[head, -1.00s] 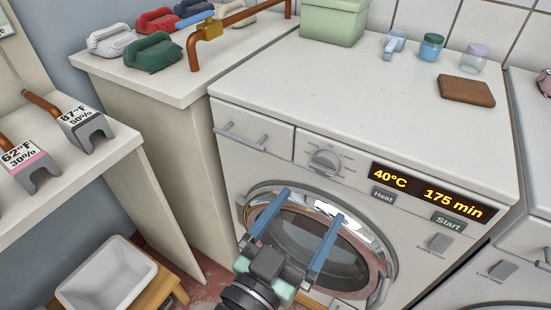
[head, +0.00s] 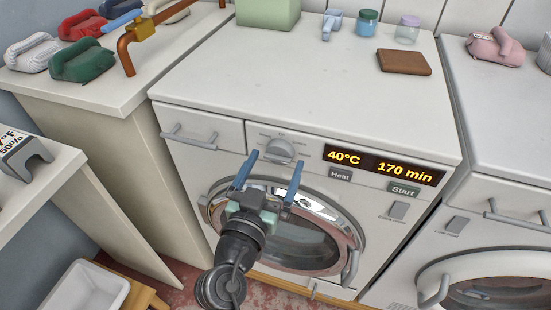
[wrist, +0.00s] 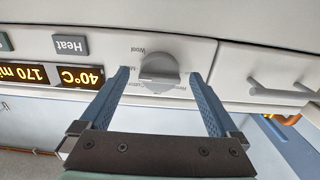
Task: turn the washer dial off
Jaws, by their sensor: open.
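The washer (head: 300,95) is white, with a round glass door (head: 300,240). Its grey dial (head: 279,150) sits on the front panel, left of the display (head: 383,165), which reads 40°C and 170 min. In the wrist view the dial (wrist: 153,73) appears upside down between the two fingertips, with program words around it, partly hidden by the fingers. My gripper (head: 270,170) is open and empty, its blue fingers just below the dial in the head view. I cannot tell whether either finger touches the dial.
Heat (head: 340,175) and Start (head: 404,190) buttons lie right of the dial. A drawer handle (head: 188,138) juts out to its left. A brown wallet-like object (head: 403,62) and small jars stand on top. A second washer (head: 500,130) adjoins on the right.

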